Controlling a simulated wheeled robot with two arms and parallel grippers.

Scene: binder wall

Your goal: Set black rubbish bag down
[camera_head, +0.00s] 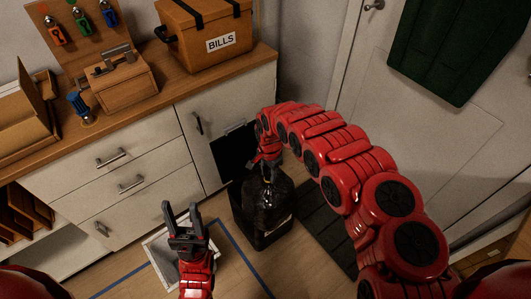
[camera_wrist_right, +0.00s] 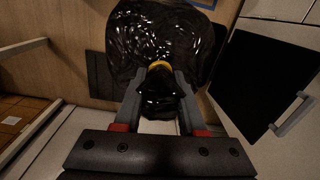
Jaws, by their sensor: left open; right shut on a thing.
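The black rubbish bag (camera_head: 268,200) is shiny and bulging, with a yellow tie (camera_wrist_right: 160,66) at its neck. My right gripper (camera_head: 268,160) is shut on the gathered neck, and the bag (camera_wrist_right: 165,35) hangs away from the fingers (camera_wrist_right: 160,85) in the right wrist view. A dark bin (camera_head: 242,218) stands on the floor around or behind the bag; I cannot tell whether the bag is inside it or in front. The bag's underside is hidden. My left gripper (camera_head: 183,216) is open and empty, left of the bin.
A dark mat (camera_head: 325,228) lies right of the bag, before a white door (camera_head: 350,110). Blue tape (camera_head: 238,252) and a pale framed sheet (camera_head: 160,258) are on the floor.

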